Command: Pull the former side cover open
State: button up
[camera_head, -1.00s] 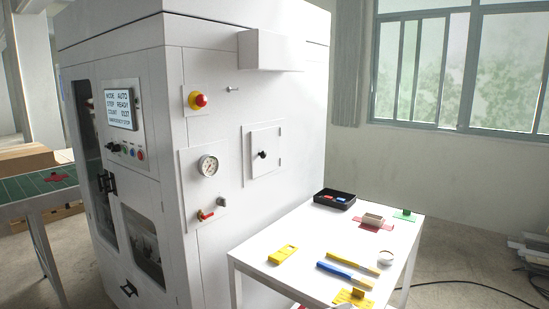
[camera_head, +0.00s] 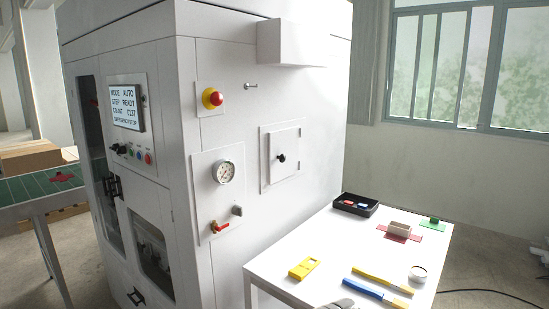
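The former side cover (camera_head: 283,157) is a small square white panel with a black knob near its middle, set in a frame on the side wall of the white box former (camera_head: 320,110). It looks shut, close to flush with its frame. My gripper does not show clearly in this view. A small grey shape (camera_head: 340,304) cuts into the bottom edge by the table, and I cannot tell what it is.
A white table (camera_head: 300,285) stands right beside the former, below the cover. It holds a black tray (camera_head: 355,205), a yellow block (camera_head: 304,268) and blue and yellow tools. A red emergency button (camera_head: 213,98), gauge (camera_head: 224,172) and red valve handle (camera_head: 221,227) are left of the cover.

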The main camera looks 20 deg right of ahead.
aim_at(284, 144)
jog(key=z, duration=0.05)
jog(key=i, duration=1.25)
